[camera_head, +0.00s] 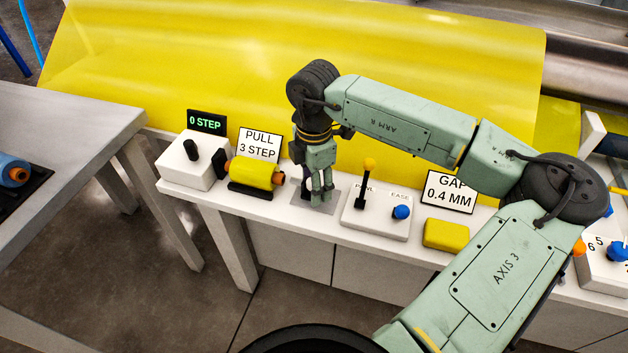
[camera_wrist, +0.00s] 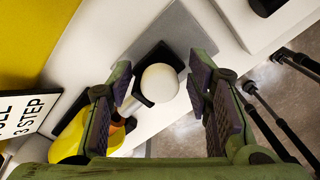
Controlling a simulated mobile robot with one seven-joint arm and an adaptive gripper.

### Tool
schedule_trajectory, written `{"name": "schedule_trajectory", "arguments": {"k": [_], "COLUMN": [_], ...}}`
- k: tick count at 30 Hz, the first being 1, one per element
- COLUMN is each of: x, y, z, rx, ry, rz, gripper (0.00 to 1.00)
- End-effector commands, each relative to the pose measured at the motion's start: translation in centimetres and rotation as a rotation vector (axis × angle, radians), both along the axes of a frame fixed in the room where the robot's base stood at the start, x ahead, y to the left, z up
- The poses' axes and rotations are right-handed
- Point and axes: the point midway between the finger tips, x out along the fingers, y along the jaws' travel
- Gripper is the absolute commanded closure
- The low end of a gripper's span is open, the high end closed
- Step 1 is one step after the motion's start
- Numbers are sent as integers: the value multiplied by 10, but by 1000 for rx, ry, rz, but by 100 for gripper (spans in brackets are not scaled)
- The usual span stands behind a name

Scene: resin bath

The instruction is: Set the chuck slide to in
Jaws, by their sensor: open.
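My gripper (camera_head: 322,194) points down over a small grey plate (camera_head: 334,189) on the white bench, between the yellow roll and the lever box. In the wrist view its two fingers (camera_wrist: 166,100) are open. A round white knob (camera_wrist: 160,83) on a black mount stands between them, with a gap on each side. The mount sits on the grey plate (camera_wrist: 187,33). This looks like the chuck slide, but I see no label on it and cannot tell its position. In the head view my gripper hides the knob.
Left of my gripper are a yellow roll (camera_head: 250,172) on a black stand, a "PULL 3 STEP" sign (camera_head: 260,145) and a box with a dark knob (camera_head: 192,150). Right are a lever box (camera_head: 375,220) with a blue knob and a yellow block (camera_head: 446,234). A yellow sheet (camera_head: 200,60) rises behind.

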Motion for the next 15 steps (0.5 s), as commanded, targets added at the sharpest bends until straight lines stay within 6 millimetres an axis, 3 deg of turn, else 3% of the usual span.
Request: {"name": "schedule_trajectory", "arguments": {"k": [5, 15], "x": [0, 0], "y": [0, 0], "z": [0, 0], "rx": [0, 0], "ry": [0, 0], "rz": [0, 0], "gripper": [55, 78]}}
